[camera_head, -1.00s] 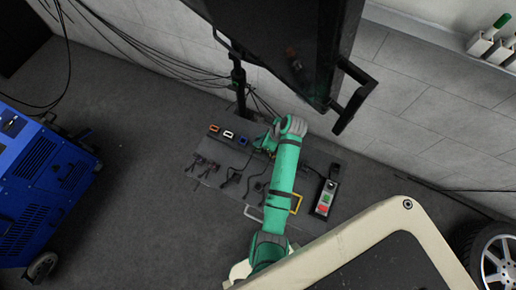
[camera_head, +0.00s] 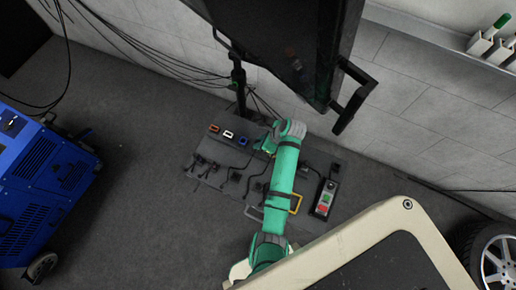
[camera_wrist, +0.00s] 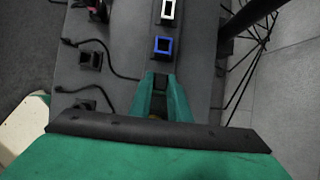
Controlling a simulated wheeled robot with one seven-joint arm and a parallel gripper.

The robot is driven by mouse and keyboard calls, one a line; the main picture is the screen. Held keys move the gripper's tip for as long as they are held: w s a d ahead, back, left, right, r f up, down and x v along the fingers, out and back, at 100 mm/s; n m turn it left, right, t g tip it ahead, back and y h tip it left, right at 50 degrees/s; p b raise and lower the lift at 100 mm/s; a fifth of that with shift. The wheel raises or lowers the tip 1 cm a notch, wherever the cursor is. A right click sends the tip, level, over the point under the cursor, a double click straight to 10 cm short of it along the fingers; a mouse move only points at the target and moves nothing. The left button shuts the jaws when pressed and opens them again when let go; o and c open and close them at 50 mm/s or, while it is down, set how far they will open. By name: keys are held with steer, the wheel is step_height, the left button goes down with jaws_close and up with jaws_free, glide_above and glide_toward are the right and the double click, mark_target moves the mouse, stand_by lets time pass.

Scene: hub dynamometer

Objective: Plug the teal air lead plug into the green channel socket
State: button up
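My gripper (camera_wrist: 160,80) is over the dark panel (camera_wrist: 204,60), just past the blue-framed socket (camera_wrist: 162,46) in the row. Its two green fingers point at the panel with a narrow gap between the tips. Something dark lies between them; I cannot tell whether it is a plug or the panel. In the head view my gripper (camera_head: 266,145) is at the upper right end of the socket row, partly hidden by my arm. I cannot make out the green socket or the teal plug in either view. A thin black cable (camera_wrist: 122,75) runs up to the left fingertip.
A control box (camera_head: 325,198) is at the right. A black screen (camera_head: 285,45) overhangs behind.

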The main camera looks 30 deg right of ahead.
steer(key=o, duration=0.4)
steer(key=shift+r, duration=0.1)
steer(key=v, duration=1)
steer(key=shift+s+d+r, duration=0.1)
steer(key=shift+s+r, duration=0.05)
steer(key=shift+r, duration=0.15)
steer(key=shift+f, duration=0.1)
steer(key=s+a+f+n+t+h, duration=0.1)
steer(key=s+a+f+n+h, duration=0.2)
steer(key=s+a+f+n, duration=0.3)
steer(key=s+a+n+t+h, duration=0.2)
steer(key=s+a+n, duration=0.3)
steer(key=a+n, duration=0.2)
steer(key=s+a+r+n+t, duration=0.2)
steer(key=s+a+r+n, duration=0.2)
steer(key=r, duration=0.3)
steer(key=s+a+r+n+t+y, duration=0.1)
steer(key=s+a+r+n+t, duration=0.2)
steer(key=r, duration=0.5)
steer(key=s+a+r+n+t, duration=0.2)
steer(key=s+a+r+n, duration=0.3)
steer(key=s+r+n, duration=0.1)
steer(key=shift+s+a+r+n+t, duration=0.1)
steer(key=shift+s+r+n+t, duration=0.1)
steer(key=shift+r+n, duration=0.3)
steer(key=shift+s+a+r+n+t, duration=0.1)
steer(key=shift+s+r+n+t, duration=0.15)
steer(key=shift+n, duration=0.45)
